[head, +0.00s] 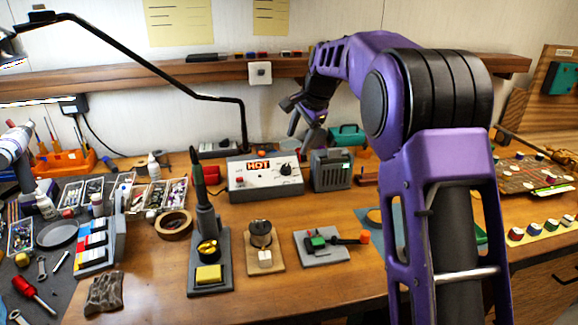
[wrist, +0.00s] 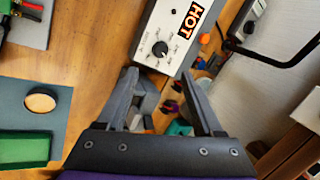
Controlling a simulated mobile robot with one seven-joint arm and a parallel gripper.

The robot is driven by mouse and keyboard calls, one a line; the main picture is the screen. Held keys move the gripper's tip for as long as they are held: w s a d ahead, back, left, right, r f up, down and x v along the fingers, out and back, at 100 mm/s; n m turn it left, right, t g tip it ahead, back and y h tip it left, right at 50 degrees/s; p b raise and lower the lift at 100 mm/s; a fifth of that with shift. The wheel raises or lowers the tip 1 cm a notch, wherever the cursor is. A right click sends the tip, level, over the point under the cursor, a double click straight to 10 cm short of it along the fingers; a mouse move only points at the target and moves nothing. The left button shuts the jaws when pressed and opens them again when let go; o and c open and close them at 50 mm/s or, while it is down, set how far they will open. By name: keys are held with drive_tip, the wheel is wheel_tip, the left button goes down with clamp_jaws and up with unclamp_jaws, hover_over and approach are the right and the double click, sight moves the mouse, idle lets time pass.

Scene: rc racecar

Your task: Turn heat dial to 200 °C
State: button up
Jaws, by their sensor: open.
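The heat control box (head: 238,187) is white and grey with a HOT label and stands at the back of the workbench. Its black heat dial (head: 286,169) sits on the right part of the front panel, with a smaller knob near it. In the wrist view the dial (wrist: 160,49) lies just beyond my fingertips, near the box's end; the scale marks are too small to read. My gripper (head: 303,130) is open and empty, above and a little right of the box. In the wrist view my gripper (wrist: 160,78) shows two spread fingers, apart from the dial.
A grey heater-like box (head: 329,170) stands just right of the control box. A soldering-iron stand (head: 208,250) and a small lever fixture (head: 322,246) are in front. A black lamp arm (head: 243,125) rises behind. Bare wood lies before the control box.

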sight(287, 167)
drive_tip(key=b+x, duration=0.1)
drive_tip(key=x, duration=1)
drive_tip(key=shift+w+a+f, duration=0.1)
drive_tip(key=shift+w+f, duration=0.1)
drive_tip(key=shift+f, duration=0.1)
drive_tip(key=shift+c, duration=0.2)
clamp_jaws()
